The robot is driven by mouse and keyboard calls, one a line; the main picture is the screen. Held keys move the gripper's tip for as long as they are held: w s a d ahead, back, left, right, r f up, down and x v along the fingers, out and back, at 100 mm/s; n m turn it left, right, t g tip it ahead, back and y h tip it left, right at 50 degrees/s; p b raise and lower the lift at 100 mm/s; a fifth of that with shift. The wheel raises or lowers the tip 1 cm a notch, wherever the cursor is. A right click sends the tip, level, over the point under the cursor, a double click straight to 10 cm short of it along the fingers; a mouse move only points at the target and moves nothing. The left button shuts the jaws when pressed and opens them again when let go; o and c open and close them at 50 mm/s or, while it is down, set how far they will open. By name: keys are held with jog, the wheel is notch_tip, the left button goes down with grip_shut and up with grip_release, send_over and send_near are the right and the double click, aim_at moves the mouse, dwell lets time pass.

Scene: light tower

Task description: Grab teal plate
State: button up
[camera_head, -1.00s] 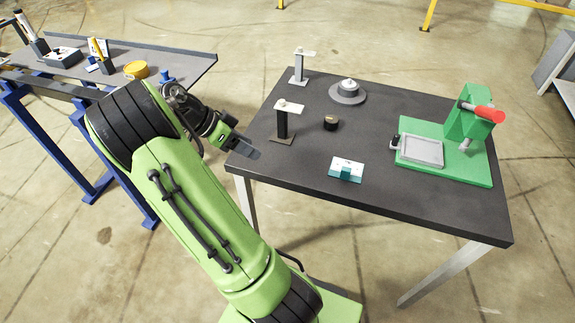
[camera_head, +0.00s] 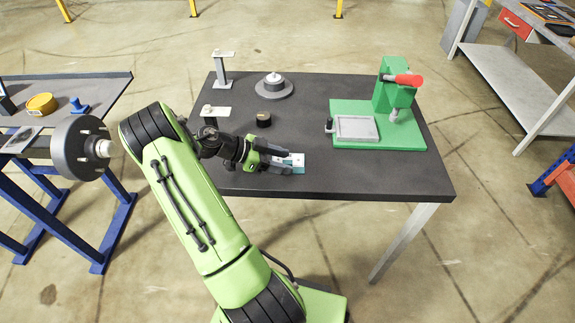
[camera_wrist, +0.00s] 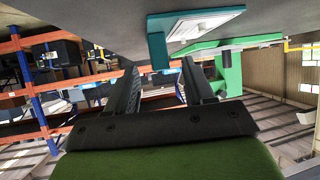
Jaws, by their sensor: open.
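The teal plate (camera_head: 299,160) lies near the front edge of the dark table, with a pale top. My gripper (camera_head: 289,163) partly covers it in the head view. In the wrist view the teal plate (camera_wrist: 205,24) is at the top, with a pale middle and a teal upright tab (camera_wrist: 157,55). My open gripper (camera_wrist: 160,68) has one finger on each side of the tab in that picture. The tab lies at or just beyond the fingertips; I cannot tell whether it is between them. Nothing is held.
A green fixture (camera_head: 345,108) with a grey tray and red handle stands on the table's right. A black cylinder (camera_head: 263,119), a grey round base (camera_head: 273,87) and two stands (camera_head: 222,70) are on the left. The table's front right is clear.

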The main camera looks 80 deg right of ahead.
aim_at(288, 162)
jog(key=x, duration=0.3)
jog(key=shift+c, duration=0.5)
grip_shut()
